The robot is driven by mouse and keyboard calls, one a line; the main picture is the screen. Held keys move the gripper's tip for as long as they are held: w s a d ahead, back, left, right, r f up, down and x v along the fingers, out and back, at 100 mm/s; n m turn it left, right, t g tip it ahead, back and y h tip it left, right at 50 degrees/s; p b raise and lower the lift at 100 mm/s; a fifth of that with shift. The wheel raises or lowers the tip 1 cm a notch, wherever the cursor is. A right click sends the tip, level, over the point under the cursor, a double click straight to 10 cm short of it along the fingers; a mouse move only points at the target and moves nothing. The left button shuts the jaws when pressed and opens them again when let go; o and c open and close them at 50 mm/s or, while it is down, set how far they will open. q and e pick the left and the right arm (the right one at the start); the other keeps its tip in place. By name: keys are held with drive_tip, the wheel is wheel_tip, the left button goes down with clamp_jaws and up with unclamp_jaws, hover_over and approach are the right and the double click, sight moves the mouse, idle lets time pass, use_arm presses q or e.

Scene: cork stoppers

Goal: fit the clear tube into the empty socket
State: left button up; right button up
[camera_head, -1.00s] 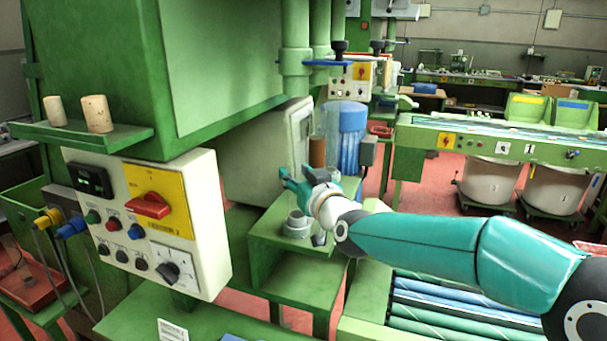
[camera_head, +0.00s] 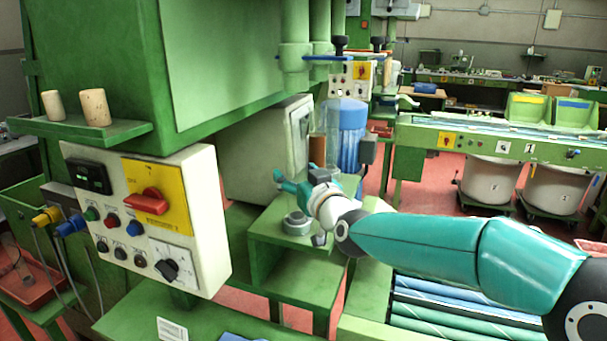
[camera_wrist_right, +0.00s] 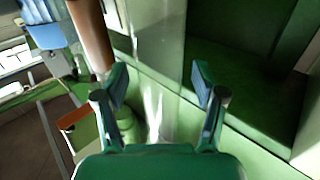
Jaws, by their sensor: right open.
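The clear tube (camera_wrist_right: 158,45) shows faintly in the right wrist view as a see-through upright column between and beyond the fingers. A grey round socket (camera_head: 297,224) sits on the green stand, just below the gripper in the head view. My left gripper is not in view.
A brown cylinder (camera_head: 317,153) stands behind the gripper, beside a blue motor (camera_head: 352,140). A control box (camera_head: 150,220) and a shelf (camera_head: 70,129) with two corks (camera_head: 95,107) are at left. A green machine body hangs above.

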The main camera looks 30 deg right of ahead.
drive_tip(key=shift+s, duration=0.1)
drive_tip(key=s+a, duration=0.1)
drive_tip(key=s, duration=1)
drive_tip(key=shift+s, duration=0.35)
